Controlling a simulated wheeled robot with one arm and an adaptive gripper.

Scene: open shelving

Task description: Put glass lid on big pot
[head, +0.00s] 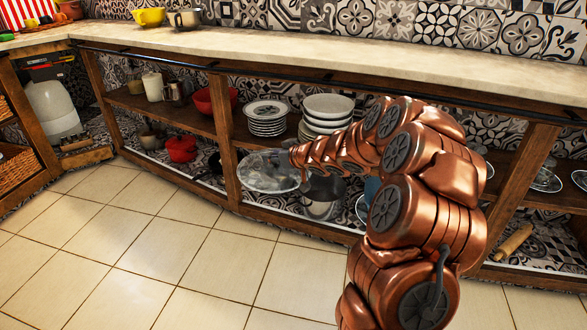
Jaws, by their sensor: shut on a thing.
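The glass lid (262,174) is a clear round disc. It hangs in front of the open shelving, left of the end of my arm. My gripper (297,174) is shut on the lid near its right side; its fingers are small and partly lost against the shelf behind. The big pot (322,204) is a silvery metal pot on the lower shelf. It stands just right of the lid, and my arm hides part of its top. The lid is apart from the pot.
Stacks of plates (266,119) and bowls (327,106) stand on the shelf above. A wooden post (226,140) rises left of the lid. A red pot (181,149) sits on the lower shelf further left. The tiled floor (180,240) in front is clear.

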